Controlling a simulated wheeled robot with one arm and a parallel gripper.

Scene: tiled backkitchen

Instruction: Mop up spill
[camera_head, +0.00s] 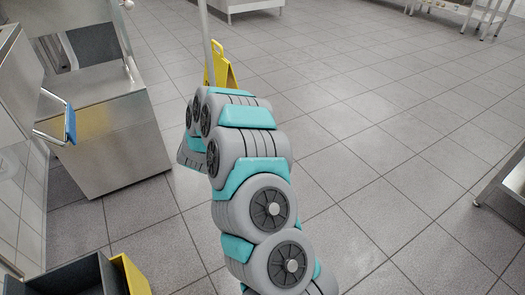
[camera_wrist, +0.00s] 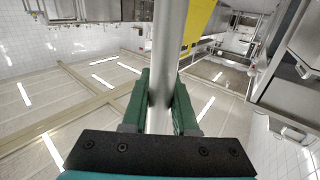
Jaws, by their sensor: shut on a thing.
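My gripper (camera_wrist: 160,95) is shut on a grey metal pole (camera_wrist: 167,50), which looks like the mop handle. The pole runs between the green fingers in the wrist view and out past the top edge. In the head view the handle (camera_head: 206,40) rises nearly upright behind my arm and leaves the top of the picture. My arm hides the gripper and the lower handle there. The mop head does not show in either view. No spill is visible on the grey tiles in view. A yellow wet-floor sign (camera_head: 222,66) stands just beyond my arm, close to the handle.
A steel cabinet unit (camera_head: 115,140) stands at the left, with a blue-handled bar (camera_head: 70,124) in front. A dark grey bin with a yellow part (camera_head: 130,275) is at the lower left. A steel table edge (camera_head: 508,180) is at the right. The tiled floor (camera_head: 400,110) between is clear.

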